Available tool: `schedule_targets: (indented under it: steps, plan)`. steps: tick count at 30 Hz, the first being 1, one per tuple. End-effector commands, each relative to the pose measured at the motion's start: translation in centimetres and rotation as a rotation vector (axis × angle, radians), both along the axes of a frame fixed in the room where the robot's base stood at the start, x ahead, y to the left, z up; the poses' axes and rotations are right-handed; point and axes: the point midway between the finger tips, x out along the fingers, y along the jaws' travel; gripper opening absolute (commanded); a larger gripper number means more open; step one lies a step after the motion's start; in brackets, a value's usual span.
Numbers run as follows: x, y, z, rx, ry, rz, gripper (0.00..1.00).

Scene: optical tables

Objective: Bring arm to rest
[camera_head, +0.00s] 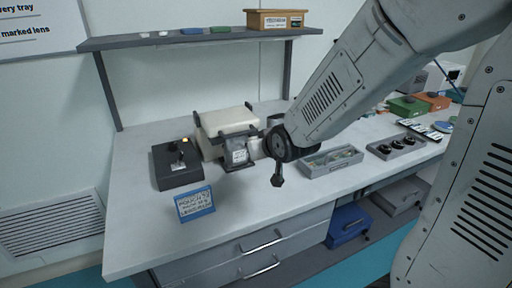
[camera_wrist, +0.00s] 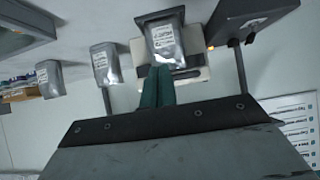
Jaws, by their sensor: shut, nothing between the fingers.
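My gripper (camera_wrist: 157,86) shows in the wrist view as two teal fingers shut together with nothing between them. In that view the fingertips are close below a silver labelled pouch (camera_wrist: 166,42) in the picture; I cannot tell whether they touch it. In the head view my arm (camera_head: 335,90) reaches from the upper right over the white bench (camera_head: 140,235). Its dark wrist end is over the middle of the bench, beside a silver labelled pouch (camera_head: 237,151) in front of a white box-like device (camera_head: 228,120). The fingers are not clearly visible there.
A black box with a lever (camera_head: 178,165) and a blue-framed sign (camera_head: 195,203) are at left. A grey tray (camera_head: 332,162) and a dark holder with round parts (camera_head: 396,146) are to the right. A shelf (camera_head: 150,40) with a wooden box (camera_head: 275,20) runs behind.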

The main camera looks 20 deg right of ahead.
Motion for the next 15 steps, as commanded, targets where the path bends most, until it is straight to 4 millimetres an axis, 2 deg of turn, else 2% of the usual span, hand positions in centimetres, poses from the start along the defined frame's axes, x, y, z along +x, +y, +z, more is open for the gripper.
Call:
schedule_targets:
  steps: [8,11,13,15]
  plan:
    - [-0.4,-0.1,-0.6,-0.006,0.037,0.0,0.0]
    - [-2.2,-0.3,-2.5,-0.015,0.162,-0.005,0.0]
    - [-4.4,-0.5,-3.7,-0.022,0.289,-0.012,0.0]
    - [-7.2,-0.7,-3.8,-0.029,0.416,-0.019,0.0]
